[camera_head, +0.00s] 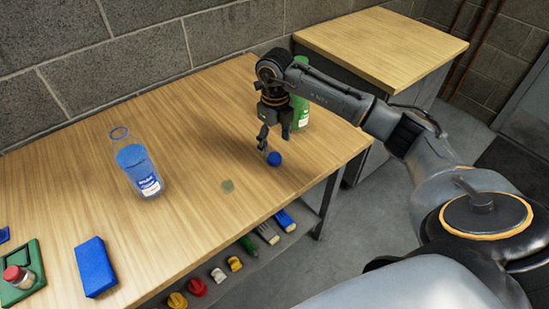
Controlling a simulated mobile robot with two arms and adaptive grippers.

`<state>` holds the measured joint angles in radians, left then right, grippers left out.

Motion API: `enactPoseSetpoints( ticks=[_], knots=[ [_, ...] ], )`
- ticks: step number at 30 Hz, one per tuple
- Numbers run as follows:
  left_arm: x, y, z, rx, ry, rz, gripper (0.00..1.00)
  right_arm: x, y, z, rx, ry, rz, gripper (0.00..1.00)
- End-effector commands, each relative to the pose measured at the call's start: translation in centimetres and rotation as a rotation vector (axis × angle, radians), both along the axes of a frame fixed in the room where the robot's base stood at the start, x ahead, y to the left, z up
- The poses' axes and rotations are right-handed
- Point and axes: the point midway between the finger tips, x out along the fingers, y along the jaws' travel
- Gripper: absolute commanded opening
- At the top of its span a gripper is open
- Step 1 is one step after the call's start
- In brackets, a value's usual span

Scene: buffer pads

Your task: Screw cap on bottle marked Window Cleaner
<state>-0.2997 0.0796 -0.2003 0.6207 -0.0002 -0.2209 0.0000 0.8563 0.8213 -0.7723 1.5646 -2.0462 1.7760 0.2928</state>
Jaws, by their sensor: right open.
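A clear bottle (138,170) with blue liquid and a white-and-blue label stands upright on the left part of the wooden workbench (200,130). The label is too small to read surely. Its mouth shows as an open blue ring with no cap on it. A small round blue cap (274,159) is at the bench's right side. My right gripper (271,146) points down just above the cap, its fingers open. I cannot tell if a fingertip touches the cap. My left gripper is not in view.
A green bottle (301,112) stands behind my right gripper, partly hidden. A faint green disc (227,186) lies mid-bench. A blue block (95,267) and a green tray (32,284) with a red-capped jar (18,277) are at front left. A shelf below holds several tools.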

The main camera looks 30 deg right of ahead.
Motion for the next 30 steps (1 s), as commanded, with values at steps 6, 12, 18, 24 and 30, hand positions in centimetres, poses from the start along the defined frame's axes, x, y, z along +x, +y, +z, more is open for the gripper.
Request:
enactPoseSetpoints(
  ticks=[6,12,18,24,30],
  knots=[
    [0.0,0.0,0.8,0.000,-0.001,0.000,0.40,-0.1,0.2,-2.2,0.002,0.006,0.000,0.68],
    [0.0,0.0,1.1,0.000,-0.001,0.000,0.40,0.0,0.2,-4.8,0.002,0.002,0.000,0.68],
    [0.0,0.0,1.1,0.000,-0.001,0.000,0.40,0.0,0.2,-5.2,0.000,-0.001,0.001,0.68],
    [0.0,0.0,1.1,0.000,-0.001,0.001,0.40,0.0,0.2,-5.2,0.000,0.000,0.000,0.68],
    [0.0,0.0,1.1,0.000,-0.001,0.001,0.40,0.0,0.2,-5.2,0.000,0.000,0.000,0.31]
  ],
)
